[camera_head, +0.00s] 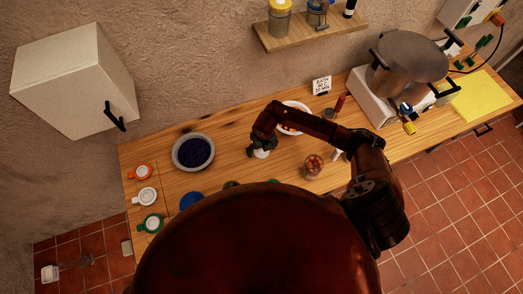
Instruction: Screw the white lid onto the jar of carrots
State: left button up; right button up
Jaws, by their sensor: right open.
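A white lid (145,196) lies at the left end of the wooden counter, between an orange-rimmed lid and a green one. A glass jar with orange-brown contents (314,165) stands near the middle of the counter; it looks like the jar of carrots, but it is too small to be sure. My right gripper (258,149) is open, pointing down over a small white object (262,154) left of that jar. The gripper partly covers this object, and I cannot tell whether they touch. My left gripper is not in view.
A grey bowl of dark berries (193,136) stands left of my right gripper. A white dish with orange pieces (296,104) is behind my right forearm. A large pot (408,58) stands at the right. My own body hides the counter's front middle.

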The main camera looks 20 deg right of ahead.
jog(key=shift+c, duration=0.3)
jog(key=c, duration=1)
jog(key=shift+r, duration=0.1)
jog(key=shift+w+r, duration=0.1)
jog(key=shift+r, duration=0.45)
jog(key=s+a+r+b, duration=0.1)
jog(key=s+r, duration=0.3)
jog(key=s+a+r+b, duration=0.1)
jog(key=s+r+b, duration=0.1)
jog(key=s, duration=0.3)
jog(key=s+a+r+b, duration=0.1)
jog(key=s+r, duration=0.3)
jog(key=r, duration=0.1)
jog(key=shift+s+r+b, duration=0.3)
jog(key=shift+s+r, duration=0.05)
jog(key=shift+s, duration=0.05)
